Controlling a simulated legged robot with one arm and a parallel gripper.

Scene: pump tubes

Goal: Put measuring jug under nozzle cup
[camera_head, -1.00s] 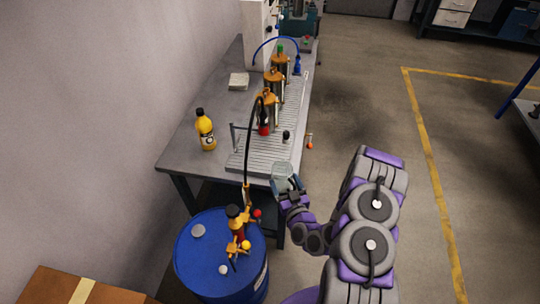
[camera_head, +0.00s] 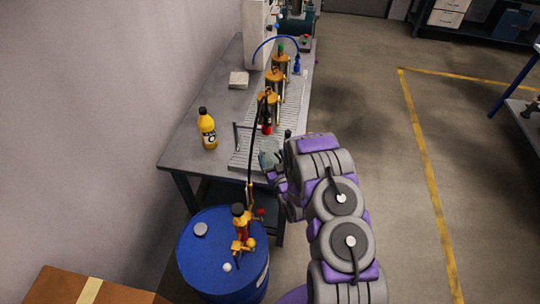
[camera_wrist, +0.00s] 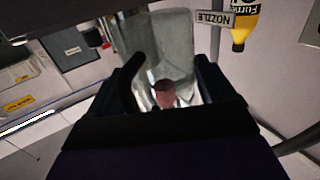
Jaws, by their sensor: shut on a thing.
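The clear measuring jug (camera_head: 268,156) is in my gripper (camera_head: 275,168), over the near end of the grated tray (camera_head: 242,157) on the bench. In the wrist view the jug (camera_wrist: 165,45) stands between the two dark fingers of my gripper (camera_wrist: 165,85). My forearm hides part of the jug in the head view. A sign reading NOZZLE (camera_wrist: 214,20) shows upside down beside the jug in the wrist view. I cannot tell whether the jug touches the tray, and the nozzle cup itself is not clear.
A yellow bottle (camera_head: 207,130) stands on the bench left of the tray. A blue drum (camera_head: 205,262) with a hand pump stands before the bench.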

